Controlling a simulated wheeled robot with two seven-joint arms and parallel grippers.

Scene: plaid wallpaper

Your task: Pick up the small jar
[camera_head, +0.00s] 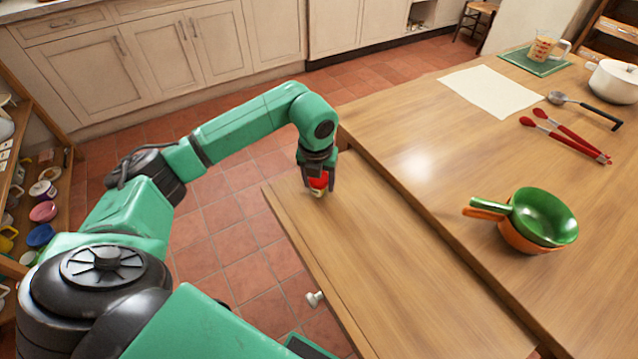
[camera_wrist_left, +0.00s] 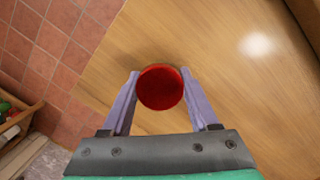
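The small jar (camera_head: 318,182) has a red lid and a pale lower part. It is upright at the far left end of the lower wooden surface. My left gripper (camera_head: 319,184) points down over it, with one finger on each side. In the left wrist view the round red lid (camera_wrist_left: 160,87) fills the space between the fingertips (camera_wrist_left: 160,76), which appear to touch its sides. The lid hides the jar's body there. I cannot tell whether the jar's base touches the wood. My right gripper is not in view.
A higher wooden table (camera_head: 430,165) adjoins on the right. It holds a green pan (camera_head: 545,215) on an orange one, red tongs (camera_head: 570,140), a ladle (camera_head: 585,105), a white pot (camera_head: 613,82) and a measuring cup (camera_head: 543,48). The lower surface (camera_head: 400,260) is otherwise clear.

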